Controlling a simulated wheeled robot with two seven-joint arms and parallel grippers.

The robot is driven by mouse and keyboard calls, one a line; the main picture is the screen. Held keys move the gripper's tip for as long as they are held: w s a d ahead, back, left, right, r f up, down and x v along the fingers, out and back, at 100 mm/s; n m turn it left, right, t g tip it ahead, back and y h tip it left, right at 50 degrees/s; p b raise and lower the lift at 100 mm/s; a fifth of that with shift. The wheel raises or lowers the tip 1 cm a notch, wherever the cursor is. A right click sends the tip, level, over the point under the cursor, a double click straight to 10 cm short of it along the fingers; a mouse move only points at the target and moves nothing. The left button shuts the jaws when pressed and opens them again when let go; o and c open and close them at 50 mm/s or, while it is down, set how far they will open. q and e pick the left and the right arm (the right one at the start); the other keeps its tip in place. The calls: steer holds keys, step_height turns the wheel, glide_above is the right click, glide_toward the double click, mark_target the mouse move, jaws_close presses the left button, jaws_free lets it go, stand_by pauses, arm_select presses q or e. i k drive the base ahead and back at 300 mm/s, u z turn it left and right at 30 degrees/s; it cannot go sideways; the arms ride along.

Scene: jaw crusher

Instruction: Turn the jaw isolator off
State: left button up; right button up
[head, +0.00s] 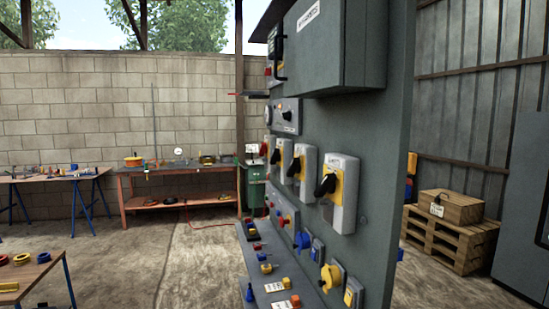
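A grey control panel (379,215) stands in front of me, seen at a steep angle. A row of grey isolator boxes with black rotary handles on yellow plates is on its face: the nearest (345,205), a middle one (306,180) and a farther one (283,163). The nearest handle (326,185) looks tilted. The labels are too small to read, so I cannot tell which box is the jaw isolator or how each is set. Neither of my grippers is in view.
A large grey cabinet (345,50) juts out above the isolators. Blue and yellow sockets (333,276) and a shelf (262,285) with small parts are below. Workbenches (190,168) stand along the block wall. Open concrete floor (140,260) lies left of the panel.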

mark_target(276, 157)
steer(key=u, duration=1.15)
steer(key=i, duration=3.6)
steer(key=z, duration=3.55)
